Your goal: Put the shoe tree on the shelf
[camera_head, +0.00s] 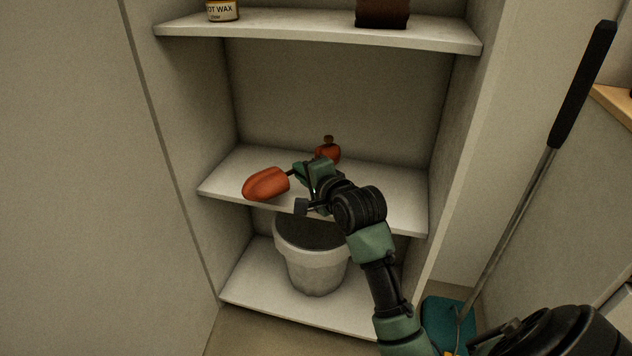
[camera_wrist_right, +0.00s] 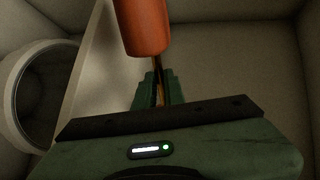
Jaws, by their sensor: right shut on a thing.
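The shoe tree has an orange toe piece (camera_head: 266,184) and a smaller orange heel piece with a brown knob (camera_head: 328,151), joined by a thin dark rod. My right gripper (camera_head: 300,172) is shut on the rod between the two pieces. The shoe tree is over the middle shelf (camera_head: 398,208), its toe end near the front edge at the left. I cannot tell whether it touches the board. In the right wrist view an orange piece (camera_wrist_right: 142,24) stands out beyond the closed fingers (camera_wrist_right: 158,90). My left gripper is not in view.
A grey bin (camera_head: 312,272) stands on the bottom shelf. The upper shelf (camera_head: 300,29) holds a wax tin (camera_head: 222,11) and a brown item (camera_head: 382,12). A long-handled teal dustpan (camera_head: 446,322) stands at the right. The middle shelf has bare room on both sides.

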